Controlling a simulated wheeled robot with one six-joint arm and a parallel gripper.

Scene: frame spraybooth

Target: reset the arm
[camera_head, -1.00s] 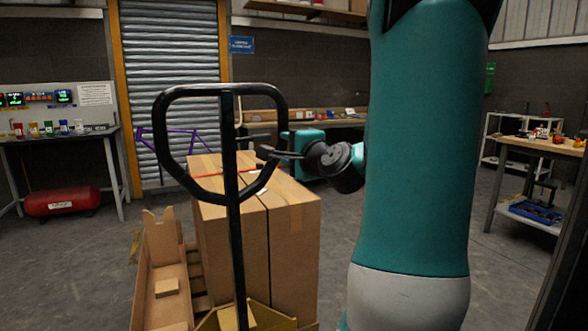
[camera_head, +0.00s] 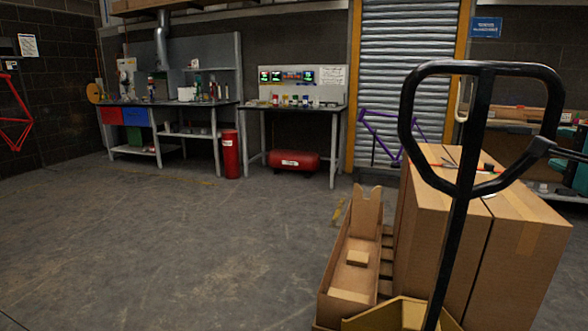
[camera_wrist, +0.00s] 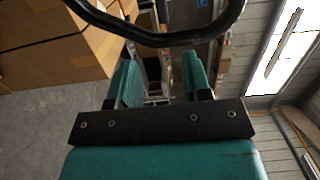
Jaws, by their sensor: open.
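My gripper (camera_wrist: 160,72) shows in the wrist view with its two teal fingers apart and nothing between them. The black loop handle of a pallet truck (camera_wrist: 160,38) crosses the top of that view, close in front of the fingers; I cannot tell whether they touch. In the head view the same black handle (camera_head: 463,190) stands upright at the right. My arm is mostly out of the head view; a dark part shows at the right edge beside the handle.
Tall cardboard boxes (camera_head: 425,230) and an open wooden crate (camera_head: 335,270) stand by the handle. A red tank (camera_head: 293,161) lies under a bench, with a red cylinder (camera_head: 230,153) beside it. A purple frame (camera_head: 392,135) leans at the shutter. The floor at left is clear.

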